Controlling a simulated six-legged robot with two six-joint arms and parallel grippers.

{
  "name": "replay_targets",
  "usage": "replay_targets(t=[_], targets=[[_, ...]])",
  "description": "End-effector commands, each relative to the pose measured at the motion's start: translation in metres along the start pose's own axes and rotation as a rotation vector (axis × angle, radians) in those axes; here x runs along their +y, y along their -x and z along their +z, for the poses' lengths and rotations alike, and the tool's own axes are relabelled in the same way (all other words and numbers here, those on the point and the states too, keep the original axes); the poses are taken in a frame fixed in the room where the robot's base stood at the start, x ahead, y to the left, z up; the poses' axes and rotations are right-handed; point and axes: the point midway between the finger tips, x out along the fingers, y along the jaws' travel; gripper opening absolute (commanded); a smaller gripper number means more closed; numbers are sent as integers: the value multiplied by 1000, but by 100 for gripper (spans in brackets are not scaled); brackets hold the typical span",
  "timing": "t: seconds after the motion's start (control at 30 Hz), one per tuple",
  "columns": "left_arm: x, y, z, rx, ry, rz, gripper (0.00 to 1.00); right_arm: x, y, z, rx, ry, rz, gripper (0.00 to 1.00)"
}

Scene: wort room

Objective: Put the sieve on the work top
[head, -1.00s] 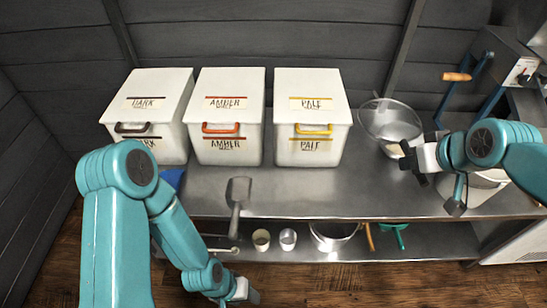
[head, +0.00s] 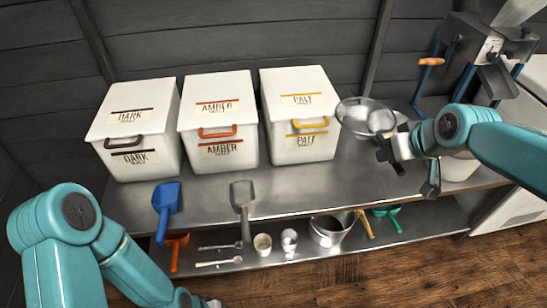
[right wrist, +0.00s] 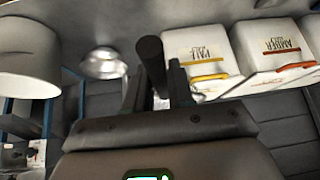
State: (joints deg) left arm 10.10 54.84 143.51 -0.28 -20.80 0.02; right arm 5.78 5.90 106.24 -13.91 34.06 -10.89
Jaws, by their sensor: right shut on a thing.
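The sieve (head: 358,116), a round wire-mesh bowl, shows in the head view just right of the pale bin and looks raised above the steel work top (head: 330,180). My right gripper (head: 388,151) is at its near right side, shut on its handle. In the right wrist view a dark round handle (right wrist: 150,58) stands between the fingers; the mesh is mostly hidden there. Of my left gripper (head: 213,303), only a sliver shows at the bottom edge of the head view, so its jaws cannot be judged.
Dark, amber (head: 222,152) and pale (head: 300,148) bins line the back. A metal bowl (right wrist: 103,64) and white pot (right wrist: 28,60) stand near the right gripper. A blue scoop (head: 166,200) and grey scoop (head: 242,195) lie at the front edge. A mill (head: 480,60) is at right.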

Motion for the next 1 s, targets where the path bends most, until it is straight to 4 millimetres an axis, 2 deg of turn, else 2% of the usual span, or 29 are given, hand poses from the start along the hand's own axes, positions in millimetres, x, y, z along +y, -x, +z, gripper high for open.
replay_targets(t=[0.13,0.37,0.8,1.0], targets=[[-1,-4,0,0,0,0,52,11,-2,5,0,-16,11,0],[-2,-6,0,0,0,0,52,13,-8,9,-3,-19,12,0],[-15,-43,-1,0,0,0,52,11,-106,74,-6,-16,9,0],[-17,-48,-1,0,0,0,52,11,-123,85,-2,-16,10,0]])
